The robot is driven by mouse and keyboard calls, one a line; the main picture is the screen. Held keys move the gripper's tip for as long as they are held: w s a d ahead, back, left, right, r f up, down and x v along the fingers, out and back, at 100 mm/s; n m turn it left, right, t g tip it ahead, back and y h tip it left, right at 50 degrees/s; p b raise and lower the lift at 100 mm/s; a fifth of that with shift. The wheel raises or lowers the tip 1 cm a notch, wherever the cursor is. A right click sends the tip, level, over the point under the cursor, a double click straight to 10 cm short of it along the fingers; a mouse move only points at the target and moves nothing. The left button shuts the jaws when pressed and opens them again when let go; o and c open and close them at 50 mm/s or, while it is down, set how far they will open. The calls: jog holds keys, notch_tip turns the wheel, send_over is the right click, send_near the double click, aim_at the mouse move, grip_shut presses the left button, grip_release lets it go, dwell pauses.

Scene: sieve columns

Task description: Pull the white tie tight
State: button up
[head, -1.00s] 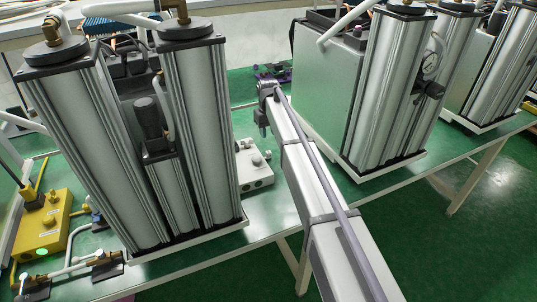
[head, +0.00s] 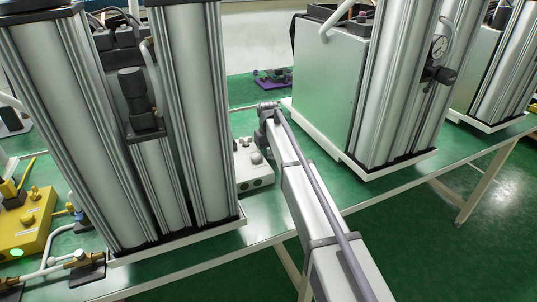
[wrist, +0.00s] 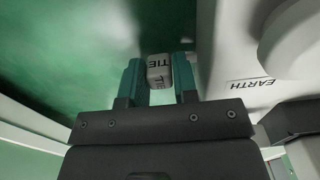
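The white tie (wrist: 159,72) is a small pale block marked TIE on two faces, seen in the wrist view. It sits between the two teal fingers of my gripper (wrist: 159,82), which lie against its left and right sides with no clear gap. In the head view, my gripper (head: 262,137) points down at the far end of my arm, just above and beside a light grey block with knobs (head: 255,180). The fingers and the tie cannot be made out there.
A white body marked EARTH (wrist: 250,60) with a large round knob (wrist: 298,40) is close on the right in the wrist view. Tall metal columns (head: 205,120) stand left of my arm, and a large cabinet (head: 325,90) stands right. A purple item (head: 272,80) lies behind.

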grip_shut()
jog(key=d, duration=0.1)
jog(key=w+d, duration=0.1)
jog(key=d, duration=0.1)
jog(key=shift+w, duration=0.15)
jog(key=shift+o, duration=0.8)
grip_release()
jog(key=shift+d, duration=0.2)
